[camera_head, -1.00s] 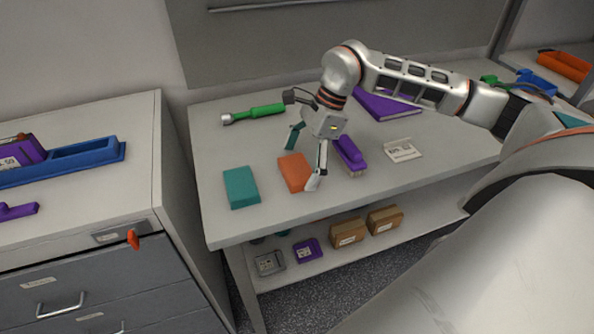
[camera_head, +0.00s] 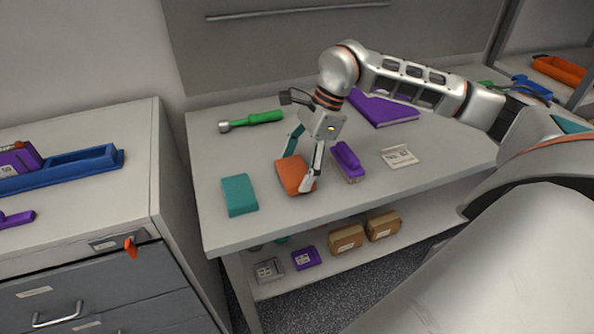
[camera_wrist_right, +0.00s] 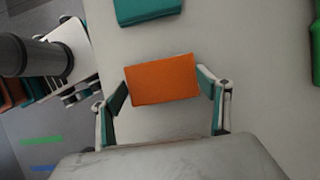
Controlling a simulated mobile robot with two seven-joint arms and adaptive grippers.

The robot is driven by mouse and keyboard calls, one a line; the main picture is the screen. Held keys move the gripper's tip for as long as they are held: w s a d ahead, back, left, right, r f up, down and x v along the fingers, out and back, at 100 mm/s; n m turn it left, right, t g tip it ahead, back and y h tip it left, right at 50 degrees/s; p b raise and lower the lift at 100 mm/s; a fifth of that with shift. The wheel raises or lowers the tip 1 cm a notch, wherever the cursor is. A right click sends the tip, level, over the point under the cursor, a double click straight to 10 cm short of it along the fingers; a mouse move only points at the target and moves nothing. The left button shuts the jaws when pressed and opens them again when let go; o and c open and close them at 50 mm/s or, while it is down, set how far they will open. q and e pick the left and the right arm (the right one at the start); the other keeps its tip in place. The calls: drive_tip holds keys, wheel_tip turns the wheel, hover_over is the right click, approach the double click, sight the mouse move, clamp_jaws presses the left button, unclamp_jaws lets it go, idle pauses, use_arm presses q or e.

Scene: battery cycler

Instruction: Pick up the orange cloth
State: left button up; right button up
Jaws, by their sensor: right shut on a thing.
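The orange cloth (camera_head: 292,177), a small folded block, is on the front part of the table. My right gripper (camera_head: 297,174) has come down over it with one finger on each side, shut on it. In the right wrist view the cloth (camera_wrist_right: 162,79) sits between the two fingertips (camera_wrist_right: 164,82), its sides against the pads. Whether the cloth is clear of the table top is hard to tell. My left gripper is not in view.
A teal cloth (camera_head: 239,195) lies just left of the orange one. A purple brush (camera_head: 347,161) lies close on the right. A green-handled tool (camera_head: 252,121) lies behind, and a purple book (camera_head: 385,108) at the back. The table's front edge is near.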

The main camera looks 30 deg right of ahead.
sight(297, 170)
wheel_tip(297, 170, up, 18)
drive_tip(key=p, duration=0.1)
drive_tip(key=shift+r, duration=0.15)
